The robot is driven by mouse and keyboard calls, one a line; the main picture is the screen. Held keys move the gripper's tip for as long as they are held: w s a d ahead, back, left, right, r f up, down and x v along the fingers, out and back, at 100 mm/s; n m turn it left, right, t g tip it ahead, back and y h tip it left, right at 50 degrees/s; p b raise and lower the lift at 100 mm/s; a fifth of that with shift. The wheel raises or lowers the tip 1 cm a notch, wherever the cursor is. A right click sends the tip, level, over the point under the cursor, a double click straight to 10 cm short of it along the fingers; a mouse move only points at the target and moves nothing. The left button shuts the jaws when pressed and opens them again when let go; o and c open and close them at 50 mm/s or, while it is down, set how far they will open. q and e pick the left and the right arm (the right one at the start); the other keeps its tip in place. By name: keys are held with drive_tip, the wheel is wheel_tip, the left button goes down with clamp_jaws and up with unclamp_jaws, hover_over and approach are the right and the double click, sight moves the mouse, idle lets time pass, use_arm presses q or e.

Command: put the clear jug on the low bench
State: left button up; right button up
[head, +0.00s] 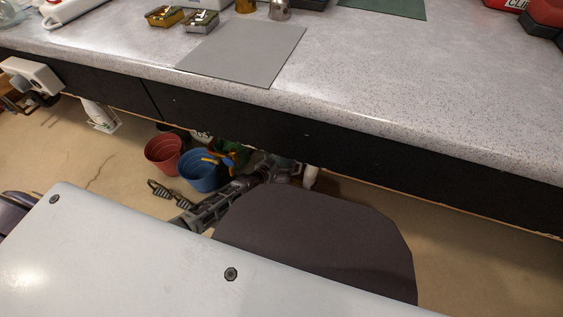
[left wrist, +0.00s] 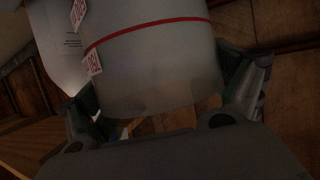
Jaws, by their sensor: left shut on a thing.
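The clear jug (left wrist: 150,70) fills the middle of the left wrist view as a cloudy, see-through cylinder with a red band and small red-and-white labels. My left gripper (left wrist: 168,103) is shut on it, with a finger on each side. In the head view my left gripper (head: 285,168) reaches down below the counter's front edge, and the jug is too small and covered there to make out surely. I cannot pick out the low bench with certainty; wooden boards (left wrist: 285,30) show behind the jug in the left wrist view. My right gripper is not in view.
A speckled counter (head: 450,90) crosses the head view above the arm, with a grey mat (head: 243,52) and small metal tins (head: 165,16) on it. A red bucket (head: 163,152) and a blue bucket (head: 198,172) stand on the floor left of the gripper.

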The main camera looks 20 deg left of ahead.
use_arm(q)
drive_tip(key=shift+w, duration=0.1)
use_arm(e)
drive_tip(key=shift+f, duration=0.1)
use_arm(q)
drive_tip(key=o, duration=1.2)
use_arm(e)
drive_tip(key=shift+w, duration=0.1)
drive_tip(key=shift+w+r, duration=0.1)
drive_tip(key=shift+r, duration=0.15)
use_arm(q)
drive_tip(key=p+v, duration=0.3)
drive_tip(key=v, duration=0.3)
drive_tip(key=shift+s+r, duration=0.15)
drive_tip(key=shift+s, duration=0.15)
drive_tip(key=shift+p+v, duration=1.3)
drive_tip(key=shift+v, duration=1.5)
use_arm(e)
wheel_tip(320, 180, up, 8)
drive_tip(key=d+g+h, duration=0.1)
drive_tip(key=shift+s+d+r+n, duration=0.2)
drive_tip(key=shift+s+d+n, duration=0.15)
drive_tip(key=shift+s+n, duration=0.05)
